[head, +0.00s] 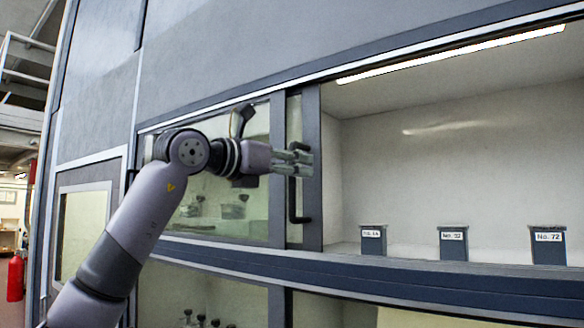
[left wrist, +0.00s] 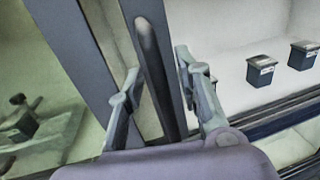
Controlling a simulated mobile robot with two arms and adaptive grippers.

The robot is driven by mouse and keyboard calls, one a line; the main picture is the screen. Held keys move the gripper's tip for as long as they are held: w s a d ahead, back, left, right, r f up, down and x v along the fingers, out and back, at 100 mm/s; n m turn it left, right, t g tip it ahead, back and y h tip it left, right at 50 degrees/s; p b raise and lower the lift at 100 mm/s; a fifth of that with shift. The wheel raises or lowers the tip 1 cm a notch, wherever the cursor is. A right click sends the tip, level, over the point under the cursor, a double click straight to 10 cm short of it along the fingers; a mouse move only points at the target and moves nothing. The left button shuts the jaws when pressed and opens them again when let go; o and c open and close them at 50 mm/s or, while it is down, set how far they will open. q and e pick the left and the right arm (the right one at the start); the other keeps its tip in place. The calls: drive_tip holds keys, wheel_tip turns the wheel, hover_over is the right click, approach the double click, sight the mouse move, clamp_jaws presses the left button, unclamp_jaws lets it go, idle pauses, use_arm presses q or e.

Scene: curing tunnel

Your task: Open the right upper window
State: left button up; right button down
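The right upper window (head: 312,225) is a sliding pane in a dark frame. It stands far to the left, mostly overlapping the left upper window (head: 255,208), and the opening to its right is uncovered. Its dark vertical bar handle (head: 291,205) also shows in the left wrist view (left wrist: 152,60). My left gripper (head: 300,160) is at the upper part of the handle. In the left wrist view, my left gripper (left wrist: 158,72) is open, with one finger on each side of the handle and visible gaps. My right gripper is not in view.
Behind the opening, several dark labelled boxes stand on a pale floor, one marked No. 72 (head: 547,248). A dark ledge (head: 400,275) runs below, with lower windows under it. A red extinguisher (head: 16,278) is at far left.

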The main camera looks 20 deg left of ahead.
use_arm(q)
drive_tip(key=v, duration=1.2)
drive_tip(key=shift+f, duration=0.1)
